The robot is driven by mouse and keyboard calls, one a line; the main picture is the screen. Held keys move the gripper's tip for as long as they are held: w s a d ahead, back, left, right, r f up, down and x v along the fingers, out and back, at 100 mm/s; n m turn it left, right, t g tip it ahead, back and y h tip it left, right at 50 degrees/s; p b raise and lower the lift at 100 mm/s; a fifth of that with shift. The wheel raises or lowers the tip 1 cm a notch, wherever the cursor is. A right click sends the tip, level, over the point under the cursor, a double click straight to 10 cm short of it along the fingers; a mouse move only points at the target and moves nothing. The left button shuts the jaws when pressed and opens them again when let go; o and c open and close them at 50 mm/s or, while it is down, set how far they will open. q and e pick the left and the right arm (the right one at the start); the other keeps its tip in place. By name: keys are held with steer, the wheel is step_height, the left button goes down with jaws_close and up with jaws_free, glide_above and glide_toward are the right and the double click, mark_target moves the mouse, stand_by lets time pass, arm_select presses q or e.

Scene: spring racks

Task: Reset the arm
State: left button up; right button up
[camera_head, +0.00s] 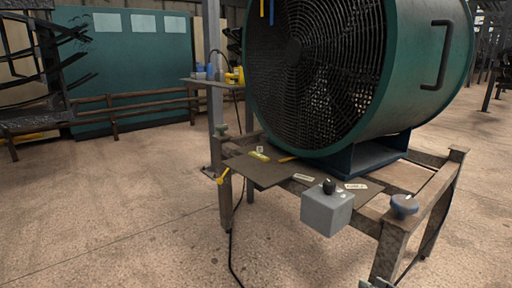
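Neither of my arms shows clearly in the head view, and I see neither gripper. A small grey metal piece (376,283) shows at the bottom edge, by the foot of the stand. It is cut off, and I cannot tell what it belongs to.
A large green drum fan (345,75) stands on a worn metal stand (400,233) at the right. A dark metal frame (35,75) stands at the left. Concrete floor (110,220) is open at the left.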

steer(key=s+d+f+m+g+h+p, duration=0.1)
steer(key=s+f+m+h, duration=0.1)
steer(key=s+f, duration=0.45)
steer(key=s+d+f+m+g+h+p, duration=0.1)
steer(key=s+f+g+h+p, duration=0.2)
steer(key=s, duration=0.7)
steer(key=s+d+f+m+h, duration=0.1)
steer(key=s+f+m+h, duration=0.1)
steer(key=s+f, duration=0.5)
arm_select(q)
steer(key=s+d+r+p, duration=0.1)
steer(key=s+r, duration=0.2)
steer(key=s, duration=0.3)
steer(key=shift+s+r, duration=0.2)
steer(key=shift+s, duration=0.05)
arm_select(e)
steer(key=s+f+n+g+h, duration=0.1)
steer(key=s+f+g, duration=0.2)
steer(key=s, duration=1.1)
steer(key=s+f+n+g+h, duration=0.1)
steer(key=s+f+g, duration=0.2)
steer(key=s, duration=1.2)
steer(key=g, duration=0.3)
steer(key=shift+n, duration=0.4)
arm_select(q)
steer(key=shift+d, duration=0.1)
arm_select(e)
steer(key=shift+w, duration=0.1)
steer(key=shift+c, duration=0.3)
